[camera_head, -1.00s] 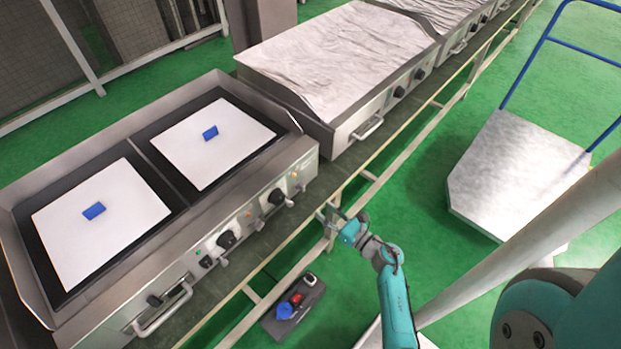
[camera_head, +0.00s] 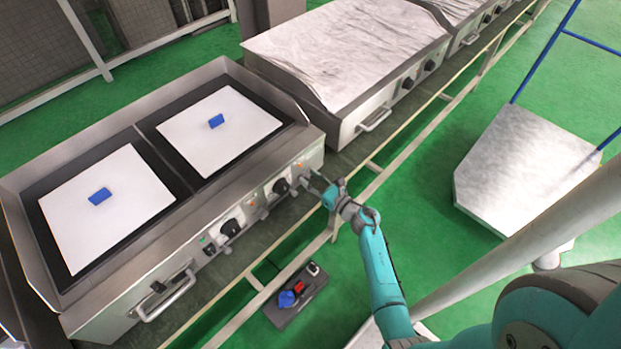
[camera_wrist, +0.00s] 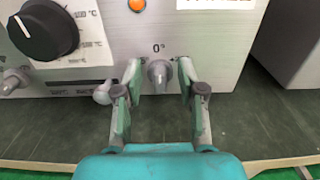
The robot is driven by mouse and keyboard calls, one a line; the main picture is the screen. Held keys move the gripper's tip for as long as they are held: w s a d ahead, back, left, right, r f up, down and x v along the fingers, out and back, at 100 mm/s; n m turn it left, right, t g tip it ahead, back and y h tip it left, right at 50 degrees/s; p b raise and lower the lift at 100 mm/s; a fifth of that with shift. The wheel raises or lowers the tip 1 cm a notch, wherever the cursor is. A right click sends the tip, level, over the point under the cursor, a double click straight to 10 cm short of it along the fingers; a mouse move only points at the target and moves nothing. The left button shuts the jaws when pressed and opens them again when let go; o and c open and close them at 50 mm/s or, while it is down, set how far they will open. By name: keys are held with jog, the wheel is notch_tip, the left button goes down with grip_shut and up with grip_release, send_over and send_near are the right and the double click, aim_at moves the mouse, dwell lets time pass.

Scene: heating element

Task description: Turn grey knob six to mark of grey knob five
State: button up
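A small grey knob (camera_wrist: 158,73) sits on the steel front panel under a "0°" mark, at the right end of the panel. My gripper (camera_wrist: 159,80) is open, with one finger on each side of this knob and a visible gap on both sides. Another grey knob (camera_wrist: 103,94) is partly visible lower left, beside my left finger. A further grey knob (camera_wrist: 12,82) is at the left edge. No numbers on the knobs are readable. In the head view my gripper (camera_head: 320,186) is at the right end of the heater's front panel, and hides the knob there.
A large black dial (camera_wrist: 43,30) with temperature marks and an orange lamp (camera_wrist: 137,5) are above left. The heater (camera_head: 128,299) has two plates with blue blocks. A rail (camera_head: 330,236) runs below the panel.

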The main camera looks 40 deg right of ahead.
jog(key=shift+w, duration=0.2)
jog(key=shift+c, duration=0.2)
grip_shut()
jog(key=shift+m, duration=0.4)
jog(key=m, duration=0.5)
jog(key=shift+d+f+m, duration=0.1)
jog(key=shift+d+m, duration=0.2)
jog(key=m, duration=0.5)
jog(key=shift+d+f, duration=0.15)
jog(key=shift+f, duration=0.05)
jog(key=shift+m, duration=0.4)
